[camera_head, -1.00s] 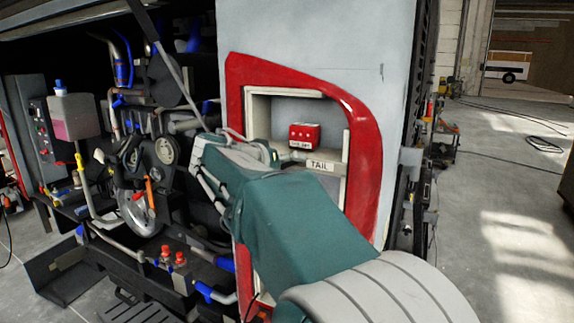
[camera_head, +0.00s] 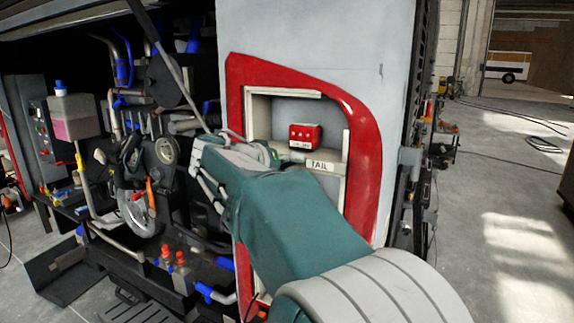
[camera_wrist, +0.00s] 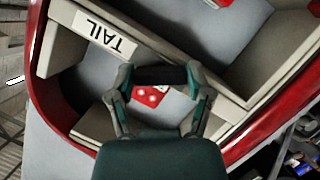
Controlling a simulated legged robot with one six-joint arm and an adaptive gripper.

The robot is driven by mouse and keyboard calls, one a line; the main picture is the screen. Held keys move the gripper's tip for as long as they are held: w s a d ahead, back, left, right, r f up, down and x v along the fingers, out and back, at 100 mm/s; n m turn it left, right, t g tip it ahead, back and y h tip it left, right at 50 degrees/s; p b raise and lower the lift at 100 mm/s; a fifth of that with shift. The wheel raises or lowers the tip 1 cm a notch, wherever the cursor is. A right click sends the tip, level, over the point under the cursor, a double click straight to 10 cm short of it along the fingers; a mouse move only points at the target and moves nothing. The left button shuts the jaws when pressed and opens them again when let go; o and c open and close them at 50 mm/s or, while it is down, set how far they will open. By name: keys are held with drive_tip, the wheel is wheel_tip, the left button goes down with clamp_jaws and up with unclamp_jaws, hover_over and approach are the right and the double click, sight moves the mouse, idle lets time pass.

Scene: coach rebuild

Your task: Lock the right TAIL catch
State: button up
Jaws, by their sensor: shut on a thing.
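The TAIL label (camera_head: 321,165) is on the pale ledge inside the red-framed recess in the head view. It appears upside down in the wrist view (camera_wrist: 104,33). In the wrist view my gripper (camera_wrist: 159,80) has its two fingers at either end of a short black bar (camera_wrist: 160,75), and is shut on it. A red part with pale dots (camera_wrist: 151,95) shows behind the bar, between the fingers. In the head view my arm hides the gripper and the bar. I cannot tell the catch's locked state.
A red box (camera_head: 305,136) sits above the ledge in the recess. The curved red frame (camera_head: 367,165) surrounds the recess closely. Engine parts and hoses (camera_head: 150,150) crowd the left. Open concrete floor (camera_head: 510,220) lies to the right.

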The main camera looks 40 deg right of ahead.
drive_tip(key=n, duration=0.1)
drive_tip(key=n+g+h, duration=0.1)
drive_tip(key=n, duration=0.2)
drive_tip(key=shift+w+f+g+h, duration=0.1)
drive_tip(key=shift+f+g+h, duration=0.2)
drive_tip(key=shift+h, duration=0.1)
drive_tip(key=n+h, duration=0.1)
drive_tip(key=n, duration=0.3)
drive_tip(key=shift+n+g+h, duration=0.3)
drive_tip(key=shift+h, duration=0.1)
drive_tip(key=o, duration=1.1)
drive_tip(key=shift+o, duration=0.2)
drive_tip(key=shift+a+r, duration=0.1)
drive_tip(key=a, duration=1.2)
